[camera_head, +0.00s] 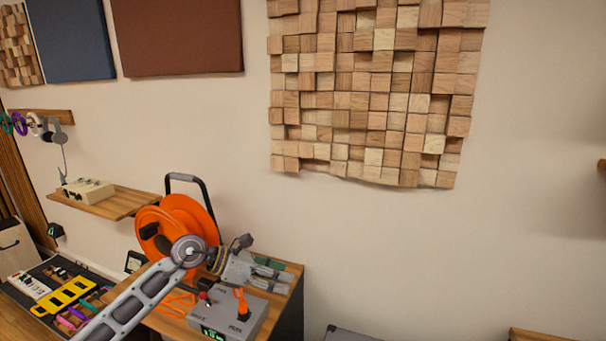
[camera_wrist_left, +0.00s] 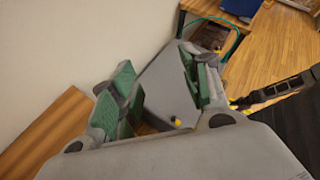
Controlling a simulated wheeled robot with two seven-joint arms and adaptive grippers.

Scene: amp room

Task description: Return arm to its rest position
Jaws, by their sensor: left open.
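My left arm comes in from the lower left in the head view. My left gripper (camera_head: 270,274) is at its end, above a small wooden cabinet top and just behind a grey box (camera_head: 231,315) with an orange lever and a green display. In the left wrist view the fingers of the left gripper (camera_wrist_left: 158,95) are spread apart with green pads. Nothing is held between them; a grey box surface (camera_wrist_left: 165,80) shows beyond. I cannot tell whether the gripper touches anything. My right gripper is not in view.
An orange cable reel (camera_head: 182,218) stands behind my left arm. A wall shelf (camera_head: 112,204) holds a beige device (camera_head: 88,190). A tray with a yellow piece (camera_head: 65,297) and several tools lies at the lower left. The wall right of the gripper is clear below the wooden block panel (camera_head: 375,85).

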